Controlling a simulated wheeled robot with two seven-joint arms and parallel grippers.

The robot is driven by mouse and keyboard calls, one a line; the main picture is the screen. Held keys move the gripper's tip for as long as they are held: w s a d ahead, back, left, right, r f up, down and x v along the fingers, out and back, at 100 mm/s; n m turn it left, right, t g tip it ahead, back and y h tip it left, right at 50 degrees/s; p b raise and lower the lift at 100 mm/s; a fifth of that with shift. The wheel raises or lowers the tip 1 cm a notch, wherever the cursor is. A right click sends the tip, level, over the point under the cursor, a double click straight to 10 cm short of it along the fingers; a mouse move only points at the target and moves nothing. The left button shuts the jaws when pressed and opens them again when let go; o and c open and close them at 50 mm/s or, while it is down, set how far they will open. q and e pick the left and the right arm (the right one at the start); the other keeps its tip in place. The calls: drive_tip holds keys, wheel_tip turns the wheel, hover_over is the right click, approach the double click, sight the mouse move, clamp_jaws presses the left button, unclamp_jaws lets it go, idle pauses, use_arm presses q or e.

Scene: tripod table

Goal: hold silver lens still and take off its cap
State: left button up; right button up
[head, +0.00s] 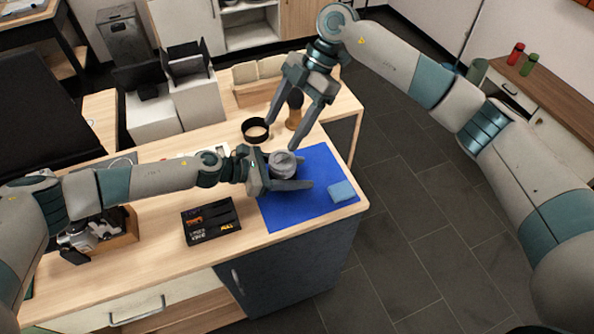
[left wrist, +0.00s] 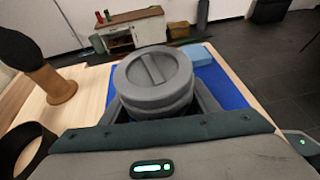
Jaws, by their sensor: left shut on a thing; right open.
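The silver lens (head: 283,168) stands upright on the blue mat (head: 300,212). My left gripper (head: 292,172) is shut on it from the left side, one finger to each side. In the left wrist view the lens body (left wrist: 158,108) is ribbed and grey. Its cap (left wrist: 153,70) is a round grey disc with a raised bar across the top, seated on the lens. My right gripper (head: 280,148) is open, pointing down from above just behind the lens. Whether its fingertips touch the cap cannot be told. It is not seen in the left wrist view.
A light blue cloth or block (head: 342,192) lies on the mat's right side. A black ring (head: 255,130) and a wooden-handled brush (head: 294,110) stand behind. A black box (head: 211,220) lies left of the mat, a camera (head: 85,235) farther left. The table ends right of the mat.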

sight(282, 159)
drive_tip(key=shift+s+a+r+n+t+h, duration=0.15)
drive_tip(key=shift+n+t+h, duration=0.3)
drive_tip(key=shift+h, duration=0.45)
drive_tip(key=shift+s+a+r+n+t+h, duration=0.1)
drive_tip(key=shift+s+a+n+t+h, duration=0.1)
drive_tip(key=shift+t+h, duration=0.55)
drive_tip(key=shift+s+a+r+n+t+h, duration=0.1)
drive_tip(key=shift+s+a+n+t+h, duration=0.2)
drive_tip(key=shift+h, duration=0.75)
drive_tip(key=shift+w+d, duration=0.1)
drive_tip(key=shift+f, duration=4.5)
drive_tip(key=shift+c, duration=0.6)
